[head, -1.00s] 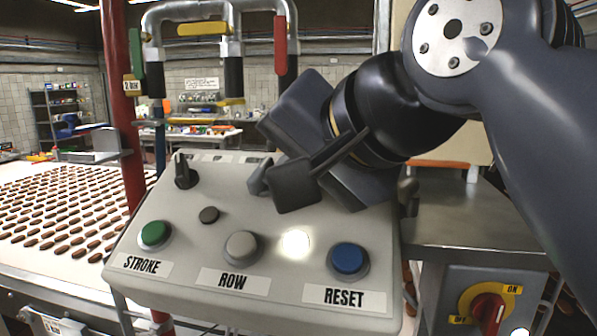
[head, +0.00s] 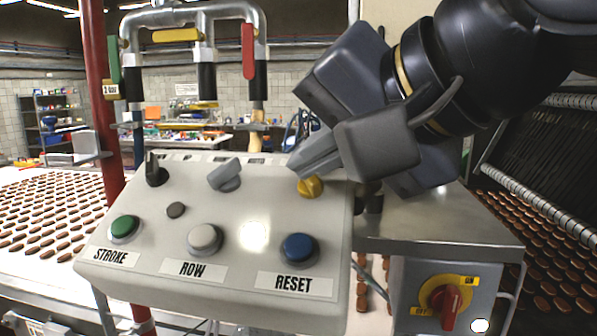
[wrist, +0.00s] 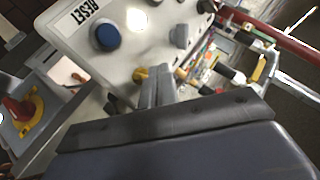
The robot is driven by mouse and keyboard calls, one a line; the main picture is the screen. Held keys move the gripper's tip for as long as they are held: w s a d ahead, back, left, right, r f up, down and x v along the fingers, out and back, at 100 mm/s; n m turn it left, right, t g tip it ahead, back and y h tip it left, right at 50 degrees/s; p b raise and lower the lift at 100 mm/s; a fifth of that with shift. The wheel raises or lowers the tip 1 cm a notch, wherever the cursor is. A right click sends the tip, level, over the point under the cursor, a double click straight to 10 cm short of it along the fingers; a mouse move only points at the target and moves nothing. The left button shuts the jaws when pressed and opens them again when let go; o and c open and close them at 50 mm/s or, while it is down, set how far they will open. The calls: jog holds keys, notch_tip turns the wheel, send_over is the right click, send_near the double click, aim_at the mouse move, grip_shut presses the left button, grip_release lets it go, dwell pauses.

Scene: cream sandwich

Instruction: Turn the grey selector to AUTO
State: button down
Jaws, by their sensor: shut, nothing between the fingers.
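The grey selector (head: 225,175) sits in the back row of the sloped control panel, between a black selector (head: 156,170) and a yellow selector (head: 311,187). Its handle slants toward the upper right in the head view. The labels behind it are too small to read. The grey selector also shows in the wrist view (wrist: 180,37). My gripper (head: 300,166) is shut and empty, to the right of the grey selector and apart from it. Its tips are right by the yellow selector in the head view; I cannot tell whether they touch it.
The panel (head: 130,275) carries a green STROKE button (head: 124,228), a white ROW button (head: 205,238), a lit lamp (head: 254,236) and a blue RESET button (head: 299,248). A red-and-yellow rotary switch (head: 450,300) stands lower right. Pipes with coloured handles rise behind the panel.

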jog(key=shift+v, duration=1.75)
jog(key=shift+a, duration=0.1)
